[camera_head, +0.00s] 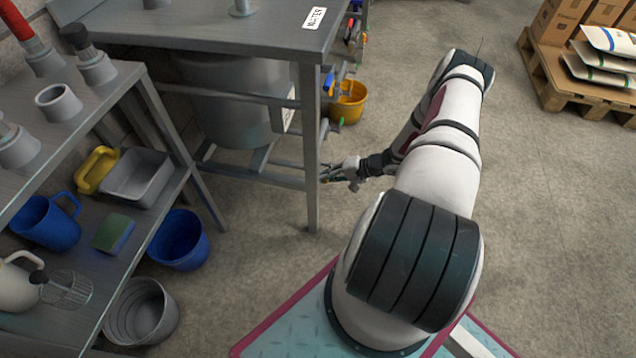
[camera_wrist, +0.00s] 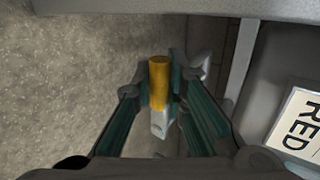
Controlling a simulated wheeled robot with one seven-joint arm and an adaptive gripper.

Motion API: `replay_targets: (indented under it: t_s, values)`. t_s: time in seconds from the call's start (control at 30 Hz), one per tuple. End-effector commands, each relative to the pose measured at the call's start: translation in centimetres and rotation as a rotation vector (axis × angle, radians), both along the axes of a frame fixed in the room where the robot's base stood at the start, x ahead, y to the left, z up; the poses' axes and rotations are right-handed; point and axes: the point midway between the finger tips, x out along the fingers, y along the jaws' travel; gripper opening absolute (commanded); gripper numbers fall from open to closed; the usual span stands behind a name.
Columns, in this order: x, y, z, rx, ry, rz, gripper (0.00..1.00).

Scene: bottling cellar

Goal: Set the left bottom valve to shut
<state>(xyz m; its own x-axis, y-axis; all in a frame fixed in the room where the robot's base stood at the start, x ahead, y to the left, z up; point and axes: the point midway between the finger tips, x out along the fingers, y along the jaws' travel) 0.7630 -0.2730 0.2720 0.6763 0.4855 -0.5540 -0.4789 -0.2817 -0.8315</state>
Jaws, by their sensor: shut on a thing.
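In the wrist view a yellow-orange valve handle (camera_wrist: 159,82) with a pale metal end stands between the fingers of my gripper (camera_wrist: 161,88). The fingers are closed on its two sides. In the head view my gripper (camera_head: 328,174) is low beside the front leg of the steel stand, and the handle it holds cannot be made out there. A blue valve lever (camera_head: 328,81) and a green one (camera_head: 338,123) show higher in the picture along the stand's right side. The body of the held valve is mostly hidden.
The steel stand (camera_head: 312,150) carries a grey tank (camera_head: 235,100). A white label reading RED (camera_wrist: 297,122) is right of my gripper. A yellow bucket (camera_head: 350,103) stands behind the stand. A shelf (camera_head: 150,205) with jugs is at left.

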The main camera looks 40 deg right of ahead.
Motion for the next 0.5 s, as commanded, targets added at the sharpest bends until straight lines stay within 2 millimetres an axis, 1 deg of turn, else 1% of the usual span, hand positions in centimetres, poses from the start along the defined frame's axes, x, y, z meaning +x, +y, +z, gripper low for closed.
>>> replay_targets:
  t_s: [0.03,0.23,0.5]
  values:
    - [-0.34,-0.23,-0.51,-0.013,0.001,-0.002,0.00]
    - [-0.25,-0.85,-0.67,-0.043,-0.020,0.000,0.00]
    - [-0.24,-0.96,-0.72,-0.049,-0.024,0.000,0.00]
